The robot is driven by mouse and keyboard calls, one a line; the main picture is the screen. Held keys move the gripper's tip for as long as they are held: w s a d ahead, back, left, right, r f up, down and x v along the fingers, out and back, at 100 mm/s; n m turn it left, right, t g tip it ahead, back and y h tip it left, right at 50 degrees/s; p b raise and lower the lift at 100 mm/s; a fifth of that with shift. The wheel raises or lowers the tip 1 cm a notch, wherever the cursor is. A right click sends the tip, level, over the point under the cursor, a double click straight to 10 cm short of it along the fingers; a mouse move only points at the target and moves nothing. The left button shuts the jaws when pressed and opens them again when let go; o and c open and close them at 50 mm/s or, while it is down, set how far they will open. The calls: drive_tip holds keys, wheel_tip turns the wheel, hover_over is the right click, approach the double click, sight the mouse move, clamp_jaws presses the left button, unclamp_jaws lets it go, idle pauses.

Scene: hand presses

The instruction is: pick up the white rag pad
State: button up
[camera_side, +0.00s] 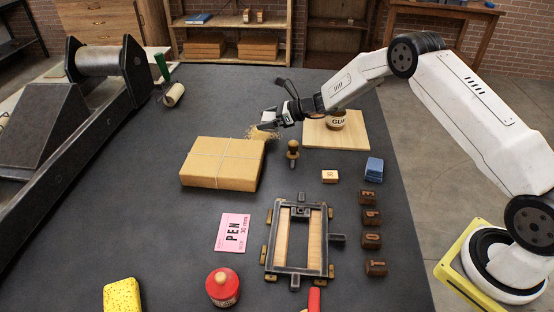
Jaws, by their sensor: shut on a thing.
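My gripper (270,120) is at the far middle of the dark table, beyond the wrapped brown parcel (222,163). It points down and to the left and is shut on a small pale thing (266,126), which I take to be the white rag pad. The jaws hide much of it, and its shape is hard to make out. I cannot tell whether it touches the table. A patch of tan, speckled crumbs (254,132) lies just beside the jaws, at the parcel's far edge.
A dark-knobbed wooden tool (293,149) stands near the gripper. A glue pot (336,119) is on a wooden board (356,137). A metal frame (297,238), letter blocks (371,219), a red pot (222,286) and a yellow sponge (122,295) are nearer. A roller press (75,120) stands left.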

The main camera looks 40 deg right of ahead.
drive_tip(key=s+r, duration=0.9)
drive_tip(key=s, duration=0.5)
drive_tip(key=shift+r, duration=0.3)
idle(0.3)
